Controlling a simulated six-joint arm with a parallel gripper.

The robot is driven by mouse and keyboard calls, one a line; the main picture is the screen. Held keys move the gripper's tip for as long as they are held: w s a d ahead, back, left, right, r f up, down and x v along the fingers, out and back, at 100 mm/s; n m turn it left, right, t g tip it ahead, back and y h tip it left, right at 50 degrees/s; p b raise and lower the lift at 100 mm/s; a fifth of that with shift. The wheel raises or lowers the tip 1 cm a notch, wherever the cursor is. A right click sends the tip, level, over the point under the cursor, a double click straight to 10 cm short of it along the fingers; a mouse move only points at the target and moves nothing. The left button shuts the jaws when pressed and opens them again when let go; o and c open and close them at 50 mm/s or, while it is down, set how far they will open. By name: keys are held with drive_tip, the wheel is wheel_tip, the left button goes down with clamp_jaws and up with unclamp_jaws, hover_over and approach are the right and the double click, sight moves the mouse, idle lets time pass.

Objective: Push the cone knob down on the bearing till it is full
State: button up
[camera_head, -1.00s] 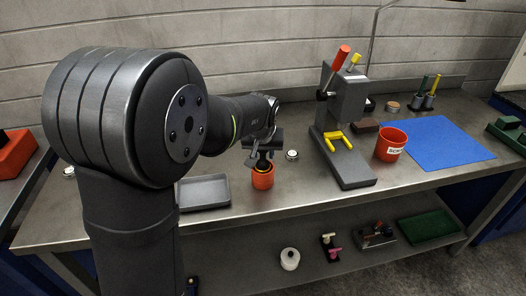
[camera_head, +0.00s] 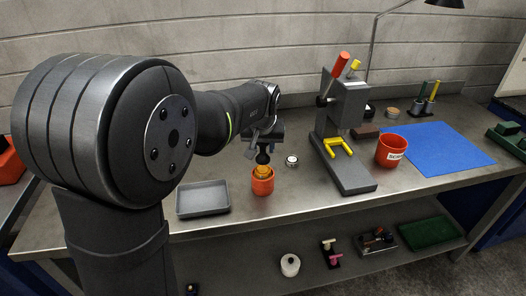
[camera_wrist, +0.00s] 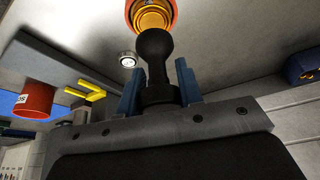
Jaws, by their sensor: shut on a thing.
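My gripper (camera_head: 263,146) is above the orange-red cup (camera_head: 262,186), pointing down. In the wrist view its blue fingers (camera_wrist: 158,85) are shut on a black knob (camera_wrist: 156,55) with a round end. The knob also shows in the head view (camera_head: 262,158). An amber ringed piece (camera_head: 262,171) stands in the mouth of the cup; it shows in the wrist view (camera_wrist: 150,18) just beyond the knob's round end. I cannot tell whether the knob touches or is joined to the amber piece. No separate bearing can be made out.
A grey tray (camera_head: 203,197) lies left of the cup. A small round metal part (camera_head: 292,160) lies at its right. A grey press (camera_head: 345,115) with a yellow fork (camera_head: 337,146), a red bin (camera_head: 391,152) and a blue mat (camera_head: 440,148) stand further right.

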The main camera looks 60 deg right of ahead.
drive_tip(key=shift+r, duration=2.15)
